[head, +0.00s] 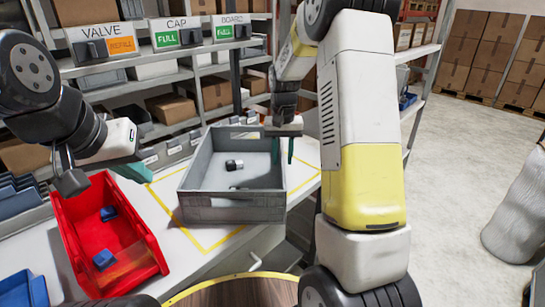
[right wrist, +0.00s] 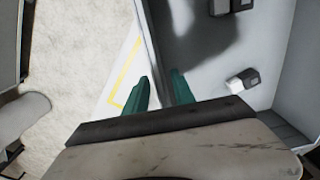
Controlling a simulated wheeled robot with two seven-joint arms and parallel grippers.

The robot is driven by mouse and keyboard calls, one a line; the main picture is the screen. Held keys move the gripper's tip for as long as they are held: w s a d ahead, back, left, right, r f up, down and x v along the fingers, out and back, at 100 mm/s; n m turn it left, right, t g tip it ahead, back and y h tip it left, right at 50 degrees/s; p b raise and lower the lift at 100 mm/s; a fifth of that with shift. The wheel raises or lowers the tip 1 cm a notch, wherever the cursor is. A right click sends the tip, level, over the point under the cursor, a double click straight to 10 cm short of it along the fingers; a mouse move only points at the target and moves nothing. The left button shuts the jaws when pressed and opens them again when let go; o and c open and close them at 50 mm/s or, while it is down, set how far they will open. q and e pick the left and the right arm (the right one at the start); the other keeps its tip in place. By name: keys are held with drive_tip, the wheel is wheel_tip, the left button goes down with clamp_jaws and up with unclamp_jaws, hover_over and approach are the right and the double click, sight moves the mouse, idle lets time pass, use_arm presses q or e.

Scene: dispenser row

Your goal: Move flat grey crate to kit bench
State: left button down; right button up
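The flat grey crate (head: 232,208) stands on the white bench (head: 190,262), with a few small grey-and-white parts inside. My right gripper (head: 289,150) is at the crate's right wall. I cannot tell which surface is the kit bench.
The red bin (head: 146,257) with blue parts stands left of the crate. Yellow lines (head: 160,200) mark the bench around the crate. Shelves with labelled bins (head: 190,37) rise behind. A round wooden top (head: 235,292) is in front. Open floor (head: 450,180) lies to the right.

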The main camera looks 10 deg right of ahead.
wheel_tip(320, 180, up, 9)
drive_tip(key=shift+f, duration=0.1)
drive_tip(key=s+a+r+n+t+y, duration=0.1)
drive_tip(key=s+a+r+t, duration=0.1)
drive_tip(key=s, duration=1.1)
drive_tip(key=s+a+r+n+t+y, duration=0.1)
drive_tip(key=s+r+t, duration=0.3)
drive_tip(key=s, duration=0.9)
wheel_tip(320, 180, up, 2)
drive_tip(key=shift+s+a+r+n, duration=0.1)
drive_tip(key=shift+s+a+n, duration=0.1)
drive_tip(key=shift+a+n, duration=0.25)
